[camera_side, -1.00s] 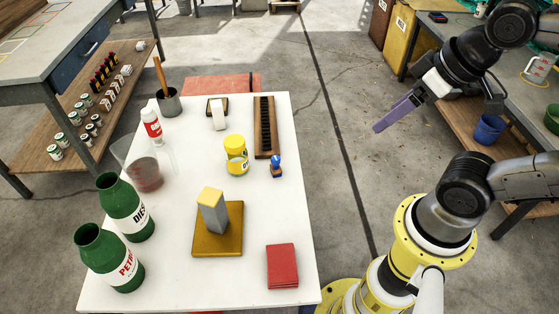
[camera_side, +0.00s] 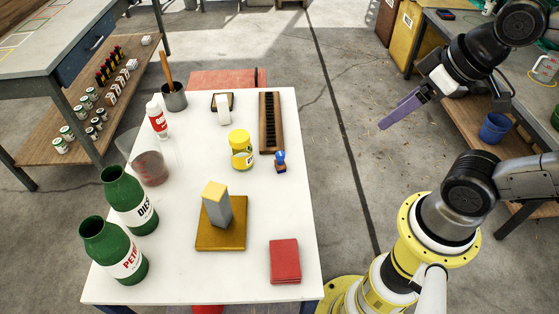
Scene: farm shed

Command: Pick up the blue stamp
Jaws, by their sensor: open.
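The blue stamp (camera_side: 281,162) stands upright on the white table (camera_side: 268,206), near its right edge. It has a rounded blue knob on top and sits just below the lower end of a long dark wooden rack. My gripper (camera_side: 386,124) has purple fingers and is off the table to the right, in the air above the floor. It is empty and well apart from the stamp. The gap between its fingers is hard to see from this side.
Near the stamp are the wooden rack (camera_side: 271,122) and a yellow-lidded jar (camera_side: 241,150).

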